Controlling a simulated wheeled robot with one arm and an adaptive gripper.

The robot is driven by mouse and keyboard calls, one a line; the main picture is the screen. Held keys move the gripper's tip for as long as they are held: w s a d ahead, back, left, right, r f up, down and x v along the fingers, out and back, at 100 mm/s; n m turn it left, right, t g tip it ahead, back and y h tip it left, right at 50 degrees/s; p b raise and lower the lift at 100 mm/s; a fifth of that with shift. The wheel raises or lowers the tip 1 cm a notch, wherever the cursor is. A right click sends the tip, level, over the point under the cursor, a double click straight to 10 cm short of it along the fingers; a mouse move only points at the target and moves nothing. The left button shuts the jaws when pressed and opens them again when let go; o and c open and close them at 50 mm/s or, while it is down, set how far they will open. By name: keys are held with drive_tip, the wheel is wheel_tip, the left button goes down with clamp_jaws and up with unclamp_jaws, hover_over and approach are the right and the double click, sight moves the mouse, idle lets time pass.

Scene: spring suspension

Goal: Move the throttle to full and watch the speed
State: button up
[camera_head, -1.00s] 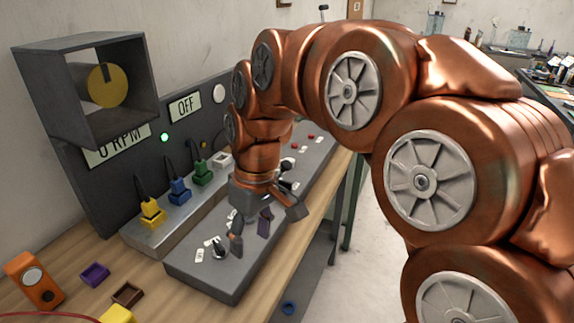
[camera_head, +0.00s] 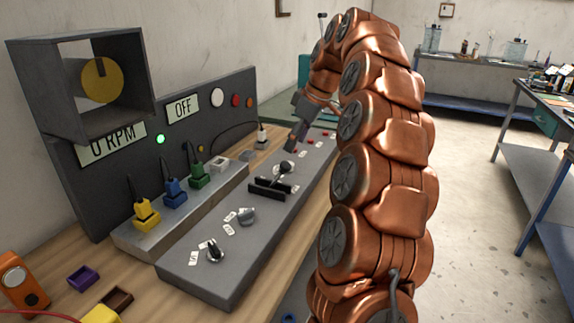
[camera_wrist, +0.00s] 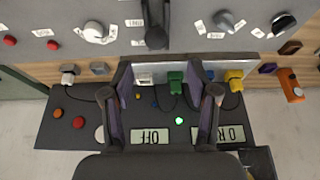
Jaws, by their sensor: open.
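A black lever (camera_head: 284,168), which looks like the throttle, stands in a slotted black base on the sloping grey control panel (camera_head: 190,272). The lever also shows at the top of the wrist view (camera_wrist: 156,36). My gripper (camera_head: 294,142) is beyond and above the lever, apart from it. In the wrist view its two purple-padded fingers (camera_wrist: 160,82) are spread with nothing between them. The speed display (camera_head: 112,148) reads 0 RPM. The display beside it (camera_head: 182,108) reads OFF, and a green lamp (camera_head: 160,139) is lit.
Two knobs, one at the near end (camera_head: 215,252) and one further along (camera_head: 246,216), sit on the panel. Yellow, blue and green plugs (camera_head: 171,192) stand behind it. A box with a yellow disc (camera_head: 102,80) is above. An orange device (camera_head: 22,282) lies on the bench.

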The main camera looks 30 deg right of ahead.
sight(286, 164)
drive_tip(key=shift+d+p+x, duration=0.15)
drive_tip(key=shift+p+x, duration=0.1)
drive_tip(key=shift+x, duration=1.7)
drive_tip(key=shift+d+p+x, duration=0.2)
drive_tip(key=shift+x, duration=1.75)
drive_tip(key=shift+c, duration=0.3)
clamp_jaws()
